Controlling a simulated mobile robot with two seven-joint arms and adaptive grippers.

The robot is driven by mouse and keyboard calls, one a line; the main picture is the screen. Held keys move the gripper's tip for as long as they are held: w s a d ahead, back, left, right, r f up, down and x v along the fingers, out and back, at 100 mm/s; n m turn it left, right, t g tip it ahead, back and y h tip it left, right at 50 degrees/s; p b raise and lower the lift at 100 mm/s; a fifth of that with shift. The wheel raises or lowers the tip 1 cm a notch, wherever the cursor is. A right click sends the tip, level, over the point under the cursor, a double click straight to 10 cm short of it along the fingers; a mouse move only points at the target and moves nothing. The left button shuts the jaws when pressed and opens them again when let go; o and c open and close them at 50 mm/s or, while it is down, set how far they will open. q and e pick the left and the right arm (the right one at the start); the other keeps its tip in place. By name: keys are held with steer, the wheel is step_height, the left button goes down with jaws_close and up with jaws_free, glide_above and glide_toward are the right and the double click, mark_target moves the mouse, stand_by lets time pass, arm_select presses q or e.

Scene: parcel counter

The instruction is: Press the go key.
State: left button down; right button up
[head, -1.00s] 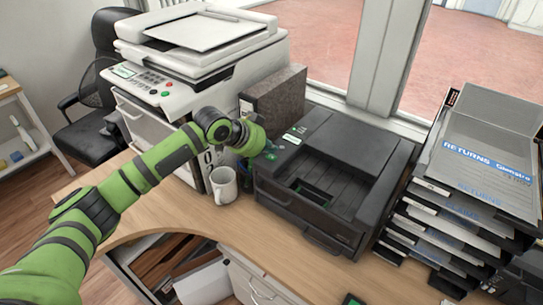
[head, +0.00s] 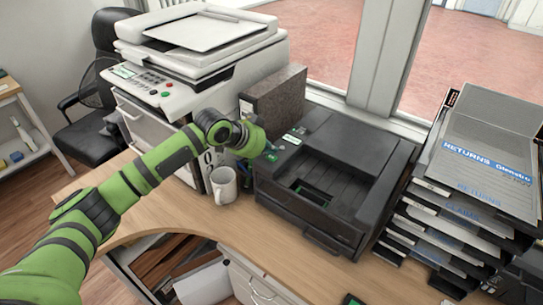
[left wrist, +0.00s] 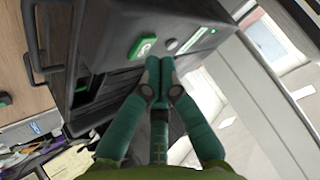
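The black printer (head: 335,165) stands on the counter. A green key with a pale symbol (left wrist: 143,46) sits on its control panel, and it also shows in the head view (head: 272,157). A round grey button (left wrist: 171,45) and a pale label (left wrist: 195,38) lie beside it. My left gripper (head: 267,148) is at the panel's near left corner. In the left wrist view its teal fingers (left wrist: 156,66) are closed together with nothing between them. The fingertips appear just short of the green key, apart from it. My right gripper is not in view.
A white copier (head: 200,50) with its own keys stands at the back left. A dark grey box file (head: 273,95) is behind my gripper. A white mug (head: 223,186) stands close below my left forearm. A stack of trays (head: 460,190) is at right.

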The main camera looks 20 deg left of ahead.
mark_target(269, 158)
arm_select(q)
steer(key=shift+f, duration=0.3)
steer(key=shift+f, duration=0.25)
stand_by(0.4)
steer(key=shift+r+p, duration=0.65)
steer(key=shift+p, duration=0.2)
step_height(269, 158, up, 6)
steer(key=p, duration=0.6)
steer(key=shift+r+p, duration=0.1)
steer(key=shift+p, duration=0.25)
